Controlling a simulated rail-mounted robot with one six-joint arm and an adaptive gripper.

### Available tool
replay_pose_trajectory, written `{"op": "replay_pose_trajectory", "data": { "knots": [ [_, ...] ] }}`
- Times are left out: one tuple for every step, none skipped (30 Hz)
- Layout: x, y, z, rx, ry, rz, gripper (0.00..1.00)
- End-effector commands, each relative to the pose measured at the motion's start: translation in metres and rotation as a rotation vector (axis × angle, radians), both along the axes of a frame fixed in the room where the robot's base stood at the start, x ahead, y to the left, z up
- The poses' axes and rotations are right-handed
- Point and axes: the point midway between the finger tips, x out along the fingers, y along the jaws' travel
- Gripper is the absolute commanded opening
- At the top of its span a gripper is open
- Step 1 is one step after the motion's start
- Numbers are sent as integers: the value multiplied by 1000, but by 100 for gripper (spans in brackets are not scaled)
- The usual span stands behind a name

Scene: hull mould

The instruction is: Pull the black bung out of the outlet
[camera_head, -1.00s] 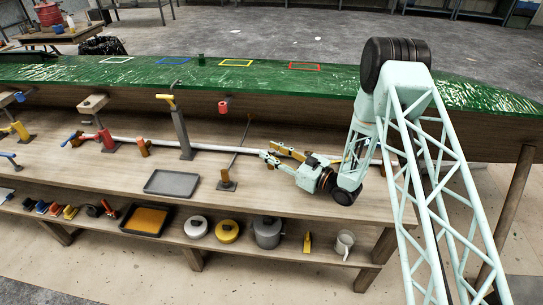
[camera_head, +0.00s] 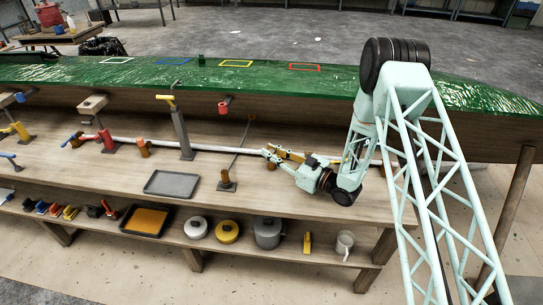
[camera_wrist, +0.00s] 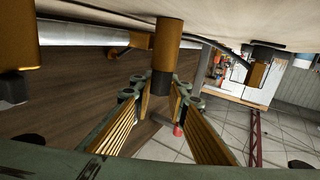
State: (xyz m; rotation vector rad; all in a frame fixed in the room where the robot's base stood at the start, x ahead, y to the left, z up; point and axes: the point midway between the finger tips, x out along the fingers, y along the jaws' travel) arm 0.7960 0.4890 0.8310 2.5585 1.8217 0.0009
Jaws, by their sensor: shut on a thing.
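In the head view my gripper (camera_head: 267,157) is low above the bench, under the near side of the green hull (camera_head: 140,72). The bung and outlet cannot be made out there.
The bench (camera_head: 110,180) holds a grey tray (camera_head: 171,184), a thin rod on a stand (camera_head: 227,181), and a grey post (camera_head: 182,135). Pots and tools stand on the lower shelf.

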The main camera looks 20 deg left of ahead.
Motion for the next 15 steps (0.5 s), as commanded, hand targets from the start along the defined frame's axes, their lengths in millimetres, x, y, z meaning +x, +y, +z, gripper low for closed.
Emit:
{"op": "replay_pose_trajectory", "data": {
  "knots": [
    [0, 0, 0, 0, 0, 0, 7],
    [0, 0, 0, 0, 0, 0, 7],
    [0, 0, 0, 0, 0, 0, 7],
    [0, 0, 0, 0, 0, 0, 7],
    [0, 0, 0, 0, 0, 0, 7],
    [0, 0, 0, 0, 0, 0, 7],
    [0, 0, 0, 0, 0, 0, 7],
    [0, 0, 1, 0, 0, 0, 7],
    [0, 0, 1, 0, 0, 0, 7],
    [0, 0, 2, 0, 0, 0, 7],
    [0, 0, 3, 0, 0, 0, 7],
    [0, 0, 4, 0, 0, 0, 7],
    [0, 0, 5, 0, 0, 0, 7],
    [0, 0, 7, 0, 0, 0, 7],
    [0, 0, 9, 1, -1, 0, 7]
  ]
}}
